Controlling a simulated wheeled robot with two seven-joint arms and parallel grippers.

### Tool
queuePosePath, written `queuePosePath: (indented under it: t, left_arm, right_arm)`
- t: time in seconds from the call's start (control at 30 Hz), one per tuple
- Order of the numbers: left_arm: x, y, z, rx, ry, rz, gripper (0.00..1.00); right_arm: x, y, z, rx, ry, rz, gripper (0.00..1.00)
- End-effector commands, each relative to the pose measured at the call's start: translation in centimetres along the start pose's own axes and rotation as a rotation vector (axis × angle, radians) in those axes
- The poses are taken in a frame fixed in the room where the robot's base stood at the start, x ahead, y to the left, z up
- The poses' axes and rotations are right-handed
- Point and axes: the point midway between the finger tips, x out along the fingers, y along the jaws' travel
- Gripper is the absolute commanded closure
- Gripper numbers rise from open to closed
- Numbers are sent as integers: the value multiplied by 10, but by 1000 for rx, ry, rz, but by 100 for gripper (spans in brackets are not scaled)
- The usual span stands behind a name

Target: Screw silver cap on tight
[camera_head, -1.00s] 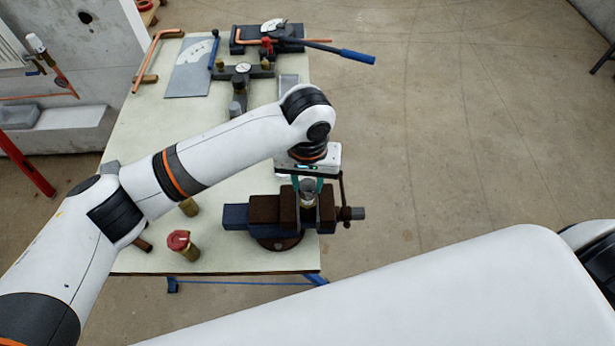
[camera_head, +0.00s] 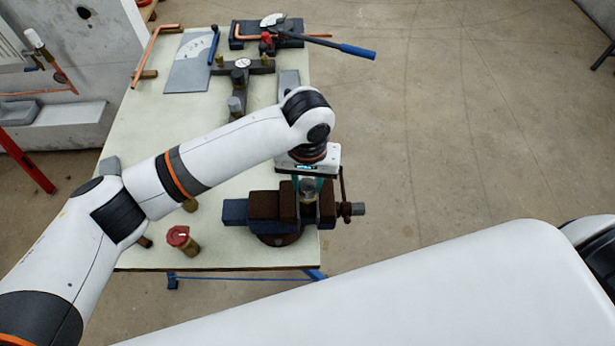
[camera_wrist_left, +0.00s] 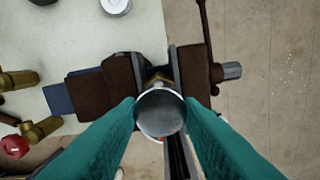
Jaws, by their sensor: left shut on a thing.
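The silver cap (camera_wrist_left: 160,112) sits between the teal fingertips of my left gripper (camera_wrist_left: 161,110), which are shut on its sides. In the head view the cap (camera_head: 308,187) shows below my left gripper (camera_head: 308,185), over the jaws of the vise (camera_head: 265,207). In the wrist view a brass part shows between the vise jaws (camera_wrist_left: 158,70), just beyond the cap. Whether the cap is fully seated cannot be seen. My right gripper is not in view; a large white link of my own fills the lower right of the head view.
The vise stands at the right edge of the pale workbench (camera_head: 150,120). A red-topped brass valve (camera_head: 180,238) stands left of it. A pressure-gauge fitting (camera_head: 241,72) and a blue-handled pipe bender (camera_head: 355,50) lie farther back. Open floor lies to the right.

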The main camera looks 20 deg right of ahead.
Motion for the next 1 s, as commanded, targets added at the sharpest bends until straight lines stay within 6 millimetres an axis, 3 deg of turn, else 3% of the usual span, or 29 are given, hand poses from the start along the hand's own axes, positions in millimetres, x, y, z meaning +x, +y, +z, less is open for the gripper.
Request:
queuePosePath:
  t: [0.07, 0.1, 0.23, 0.63, 1.0]
  left_arm:
    - [0, 0, 0, 0, 0, 0, 90]
    - [0, 0, 0, 0, 0, 0, 62]
    - [0, 0, 0, 0, 0, 0, 41]
    - [-8, 0, 1, 0, -2, -1, 41]
    - [-81, -1, 1, 1, -4, -1, 41]
  right_arm:
    - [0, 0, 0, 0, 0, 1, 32]
    - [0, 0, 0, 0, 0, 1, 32]
    - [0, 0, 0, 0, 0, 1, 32]
    - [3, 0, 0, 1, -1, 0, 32]
    - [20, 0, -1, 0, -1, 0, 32]
